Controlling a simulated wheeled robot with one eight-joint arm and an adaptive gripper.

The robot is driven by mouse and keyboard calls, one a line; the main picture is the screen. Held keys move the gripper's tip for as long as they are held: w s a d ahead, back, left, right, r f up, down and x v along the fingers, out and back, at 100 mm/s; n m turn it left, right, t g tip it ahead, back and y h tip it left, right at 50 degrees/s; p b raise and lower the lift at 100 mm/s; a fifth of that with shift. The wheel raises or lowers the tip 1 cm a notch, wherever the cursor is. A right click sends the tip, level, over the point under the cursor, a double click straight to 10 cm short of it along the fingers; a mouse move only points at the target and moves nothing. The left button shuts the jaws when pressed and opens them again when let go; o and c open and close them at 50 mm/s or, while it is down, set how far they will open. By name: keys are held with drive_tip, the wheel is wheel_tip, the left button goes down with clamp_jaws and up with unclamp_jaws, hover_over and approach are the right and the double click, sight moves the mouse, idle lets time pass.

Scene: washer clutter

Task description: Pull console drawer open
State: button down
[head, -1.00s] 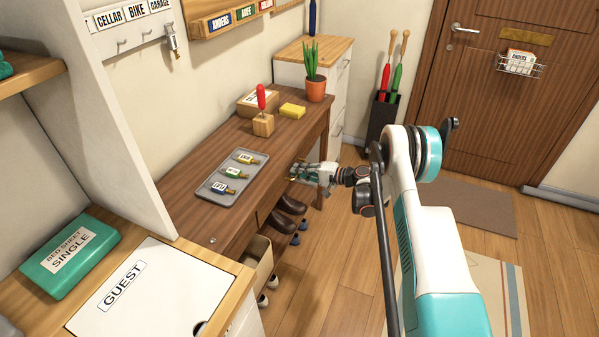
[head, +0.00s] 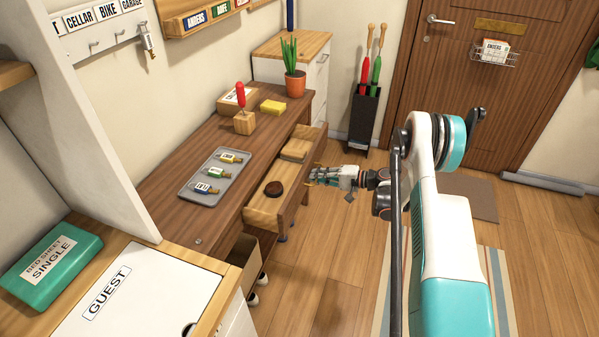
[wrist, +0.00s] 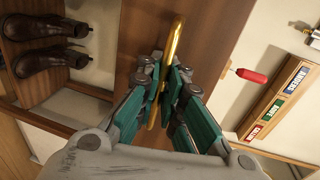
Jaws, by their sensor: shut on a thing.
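The console (head: 188,153) is a dark wooden table along the wall. My gripper (head: 316,174) is at the drawer's front face. In the wrist view my gripper (wrist: 163,85) has its fingers closed on a long brass handle (wrist: 173,45) in front of the brown drawer front. The handle is mostly hidden in the head view.
On the console are a grey tray (head: 236,165) with several tagged keys, a red-handled stamp (head: 241,100), a yellow sponge (head: 273,107) and a potted plant (head: 296,80). An umbrella stand (head: 364,118) is by the door. Shoes (wrist: 45,45) sit below. Floor right of the drawer is clear.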

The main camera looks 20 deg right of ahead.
drive_tip(key=f+v, duration=0.1)
drive_tip(key=v, duration=0.7)
drive_tip(key=shift+s+d+f, duration=0.15)
drive_tip(key=shift+d+f, duration=0.05)
drive_tip(key=shift+f, duration=0.05)
drive_tip(key=c, duration=2)
unclamp_jaws()
drive_tip(key=shift+d, duration=0.1)
drive_tip(key=v, duration=1.1)
drive_tip(key=shift+s+d+r, duration=0.1)
drive_tip(key=shift+s+d, duration=0.2)
drive_tip(key=shift+r, duration=0.1)
